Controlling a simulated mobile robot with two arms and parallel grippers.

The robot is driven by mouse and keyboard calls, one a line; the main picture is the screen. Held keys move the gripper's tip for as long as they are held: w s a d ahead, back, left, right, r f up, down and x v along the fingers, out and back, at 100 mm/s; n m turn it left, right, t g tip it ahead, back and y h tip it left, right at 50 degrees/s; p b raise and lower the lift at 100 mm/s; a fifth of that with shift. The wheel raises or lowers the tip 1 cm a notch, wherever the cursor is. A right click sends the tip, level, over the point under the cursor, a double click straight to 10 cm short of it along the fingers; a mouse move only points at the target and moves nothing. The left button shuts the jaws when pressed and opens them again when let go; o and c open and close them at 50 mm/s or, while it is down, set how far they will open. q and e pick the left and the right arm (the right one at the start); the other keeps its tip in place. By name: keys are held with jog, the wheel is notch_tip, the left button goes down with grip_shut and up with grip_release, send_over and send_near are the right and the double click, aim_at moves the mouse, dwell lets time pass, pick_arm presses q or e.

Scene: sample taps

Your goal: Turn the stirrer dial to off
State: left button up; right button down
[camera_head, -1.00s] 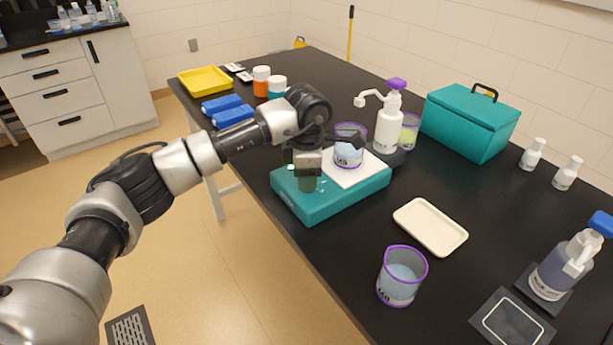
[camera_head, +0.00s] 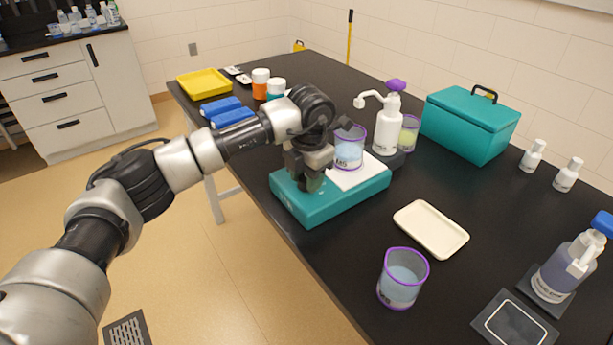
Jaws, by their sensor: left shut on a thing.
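The teal stirrer (camera_head: 340,207) stands on the black bench with a white top plate (camera_head: 364,174). A purple-rimmed beaker of pale blue liquid (camera_head: 349,152) stands on that plate. The stirrer dial (camera_head: 312,184) is a dark greenish knob at the front left of the stirrer, mostly hidden by my gripper. My left gripper (camera_head: 310,180) points down over it and is shut on the dial. The dial's marks are hidden, so its setting cannot be read. My right gripper is not in view.
A white pump bottle (camera_head: 388,125) stands close behind the stirrer. A cream tray (camera_head: 431,229) and another purple-rimmed beaker (camera_head: 402,279) are to the right and front. A teal box (camera_head: 471,125) stands farther back. Blue blocks (camera_head: 232,116) lie behind my left arm.

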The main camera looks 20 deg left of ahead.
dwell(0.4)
pick_arm(q)
jog(key=o, duration=0.9)
jog(key=shift+o, duration=0.2)
notch_tip(320, 180, up, 11)
jog(key=shift+d+b, duration=0.25)
jog(key=shift+b, duration=0.05)
jog(key=shift+s+f, duration=0.1)
